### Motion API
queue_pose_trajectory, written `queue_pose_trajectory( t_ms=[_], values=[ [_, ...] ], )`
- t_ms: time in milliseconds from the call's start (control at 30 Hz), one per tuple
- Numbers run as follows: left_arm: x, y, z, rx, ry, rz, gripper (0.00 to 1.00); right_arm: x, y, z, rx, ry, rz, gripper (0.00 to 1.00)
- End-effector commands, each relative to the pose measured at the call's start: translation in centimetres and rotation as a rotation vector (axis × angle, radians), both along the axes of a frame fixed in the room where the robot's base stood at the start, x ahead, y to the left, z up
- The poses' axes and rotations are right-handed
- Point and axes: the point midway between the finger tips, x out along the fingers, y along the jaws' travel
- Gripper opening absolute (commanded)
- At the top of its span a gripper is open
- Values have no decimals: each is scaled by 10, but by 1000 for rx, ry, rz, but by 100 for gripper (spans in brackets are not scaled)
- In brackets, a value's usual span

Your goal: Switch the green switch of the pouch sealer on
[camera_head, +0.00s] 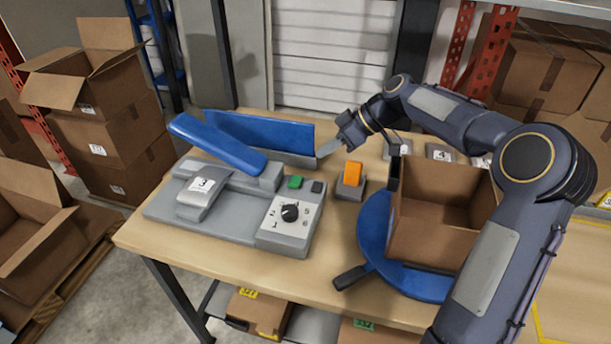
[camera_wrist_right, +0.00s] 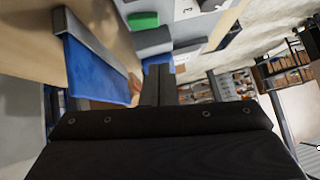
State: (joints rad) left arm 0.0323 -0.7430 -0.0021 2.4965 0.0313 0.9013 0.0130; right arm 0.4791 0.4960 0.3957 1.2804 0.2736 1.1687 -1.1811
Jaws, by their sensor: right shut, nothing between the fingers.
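The pouch sealer (camera_head: 235,205) is a grey machine on the table with a raised blue lever (camera_head: 215,144), a black dial (camera_head: 290,212) and a block marked 3. Its green switch (camera_head: 295,182) sits at the back right of the base, beside a dark block (camera_head: 318,187). The green switch also shows at the top of the right wrist view (camera_wrist_right: 143,20). My right gripper (camera_head: 322,152) is shut and empty, above and behind the switch, slightly to its right and apart from it. Its closed fingers show in the wrist view (camera_wrist_right: 158,82). My left gripper is not in view.
A blue tray (camera_head: 265,130) stands behind the sealer, close to my right gripper. An orange switch (camera_head: 352,172) on a grey box is to the right. An open carton (camera_head: 430,245) sits on a blue turntable (camera_head: 374,235) below my right arm. Cartons are stacked at left.

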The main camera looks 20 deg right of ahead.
Motion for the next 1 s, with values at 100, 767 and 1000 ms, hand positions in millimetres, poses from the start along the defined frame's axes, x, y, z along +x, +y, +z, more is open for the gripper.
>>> queue_pose_trajectory(
  t_ms=[100, 767, 1000],
  values=[
    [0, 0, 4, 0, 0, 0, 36, 7, 20, -19, 2, 5, 5, 0],
    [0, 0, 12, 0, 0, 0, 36, 13, 49, -86, -1, 1, -1, 0],
    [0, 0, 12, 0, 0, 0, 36, 13, 48, -86, -1, 0, -1, 0]
  ],
)
